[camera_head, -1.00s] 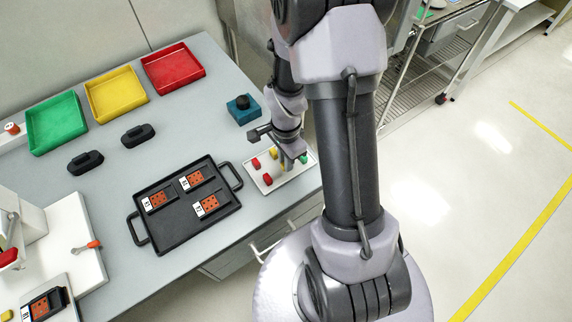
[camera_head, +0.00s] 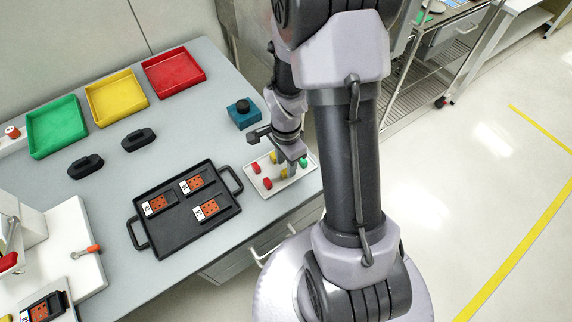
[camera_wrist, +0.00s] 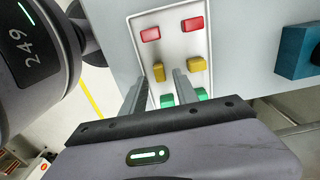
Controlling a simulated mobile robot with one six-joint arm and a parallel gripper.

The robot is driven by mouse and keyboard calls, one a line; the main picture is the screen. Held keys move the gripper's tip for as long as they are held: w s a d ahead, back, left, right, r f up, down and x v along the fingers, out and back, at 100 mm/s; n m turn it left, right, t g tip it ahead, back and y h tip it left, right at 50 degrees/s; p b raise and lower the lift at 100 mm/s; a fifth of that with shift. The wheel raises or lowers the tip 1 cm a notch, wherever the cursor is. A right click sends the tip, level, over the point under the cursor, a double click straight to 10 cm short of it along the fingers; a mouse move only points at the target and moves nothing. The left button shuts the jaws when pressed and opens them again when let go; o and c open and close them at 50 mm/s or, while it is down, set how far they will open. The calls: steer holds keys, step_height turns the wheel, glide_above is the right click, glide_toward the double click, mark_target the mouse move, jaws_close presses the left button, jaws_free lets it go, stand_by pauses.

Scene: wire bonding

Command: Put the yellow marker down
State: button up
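A small white tray (camera_wrist: 171,42) lies under my gripper (camera_wrist: 160,76). In it are two red markers, two yellow markers and green markers. One yellow marker (camera_wrist: 158,71) shows between my two fingertips, with a gap on each side, and looks to rest on the tray. The other yellow marker (camera_wrist: 196,64) lies just right of my right finger. The green markers (camera_wrist: 167,100) are partly hidden by my fingers. In the head view my gripper (camera_head: 291,167) is over the tray's right part, fingers apart and pointing down.
A black handled tray (camera_head: 170,238) with several orange boards is left of the white tray. A blue block with a black knob (camera_head: 243,113) is behind it. Green (camera_head: 57,126), yellow (camera_head: 117,97) and red (camera_head: 173,70) bins stand at the back. The table's edge is close on the right.

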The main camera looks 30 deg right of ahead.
steer(key=a+r+n+t+p, duration=0.2)
steer(key=a+r+n+p, duration=0.15)
steer(key=r, duration=1.45)
steer(key=s+a+r+n+t+y, duration=0.2)
steer(key=s+a+r+n+t, duration=0.1)
steer(key=s+a+r+n, duration=0.6)
step_height(320, 180, up, 4)
steer(key=shift+s+a+r+n+t+b, duration=0.1)
steer(key=shift+s+a+n+t+b, duration=0.25)
steer(key=shift+s+a, duration=0.65)
steer(key=shift+w+a, duration=0.1)
